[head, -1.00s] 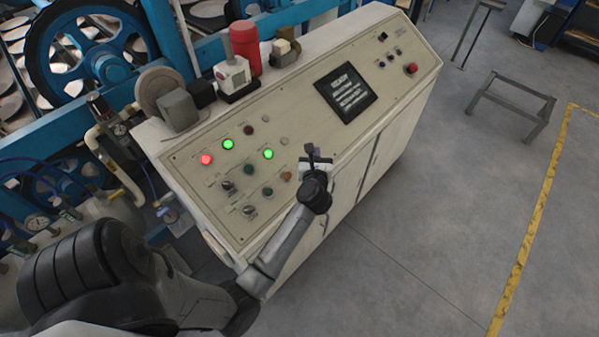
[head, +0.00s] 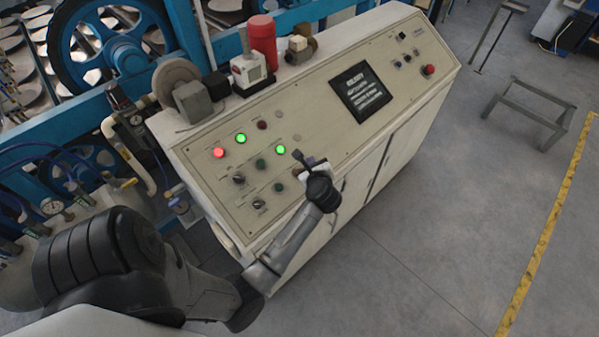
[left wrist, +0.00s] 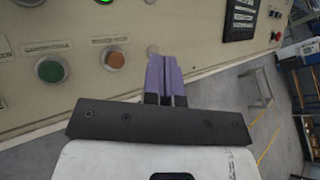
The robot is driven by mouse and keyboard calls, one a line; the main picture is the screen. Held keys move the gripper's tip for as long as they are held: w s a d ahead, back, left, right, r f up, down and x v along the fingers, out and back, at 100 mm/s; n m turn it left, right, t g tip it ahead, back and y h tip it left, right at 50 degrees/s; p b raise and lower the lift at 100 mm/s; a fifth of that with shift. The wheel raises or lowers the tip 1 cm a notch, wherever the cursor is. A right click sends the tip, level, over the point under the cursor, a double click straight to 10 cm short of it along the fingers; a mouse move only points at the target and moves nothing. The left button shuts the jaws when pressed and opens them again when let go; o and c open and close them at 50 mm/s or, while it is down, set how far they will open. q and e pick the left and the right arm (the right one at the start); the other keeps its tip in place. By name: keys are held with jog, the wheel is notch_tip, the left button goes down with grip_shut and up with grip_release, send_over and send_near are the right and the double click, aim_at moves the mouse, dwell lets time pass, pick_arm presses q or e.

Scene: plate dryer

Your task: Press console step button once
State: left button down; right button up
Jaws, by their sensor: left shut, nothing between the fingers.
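The console (head: 330,128) has a sloped beige panel with several buttons; I cannot read which label says step. Lit buttons are red (head: 219,153), green (head: 241,138) and a second green (head: 281,149). Unlit ones include a dark green button (left wrist: 50,69) and an orange button (left wrist: 113,60). Contact cannot be told. My right gripper is out of view.
A dark screen (head: 361,93) and a red knob (head: 428,70) are on the panel's right part. A red cylinder (head: 263,40) and small devices stand on the console's top. Blue machinery (head: 110,60) is behind. The floor at right is open near a grey metal stand (head: 530,105).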

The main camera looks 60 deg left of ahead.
pick_arm(q)
jog(key=a+f+b, duration=0.1)
jog(key=f, duration=0.1)
jog(key=a+f+b, duration=0.1)
jog(key=f, duration=0.1)
jog(key=s+a+f+b, duration=0.1)
jog(key=f+b, duration=0.1)
jog(key=shift+s+a+f+b, duration=0.1)
jog(key=shift+a+f+b, duration=0.3)
jog(key=shift+f+b, duration=0.25)
jog(key=shift+a+f, duration=0.15)
jog(key=shift+a, duration=0.05)
dwell(0.6)
dwell(0.7)
jog(key=shift+f, duration=0.1)
dwell(0.3)
jog(key=shift+s+a+f+b, duration=0.1)
jog(key=shift+a+f+b, duration=0.05)
jog(key=shift+f+b, duration=0.15)
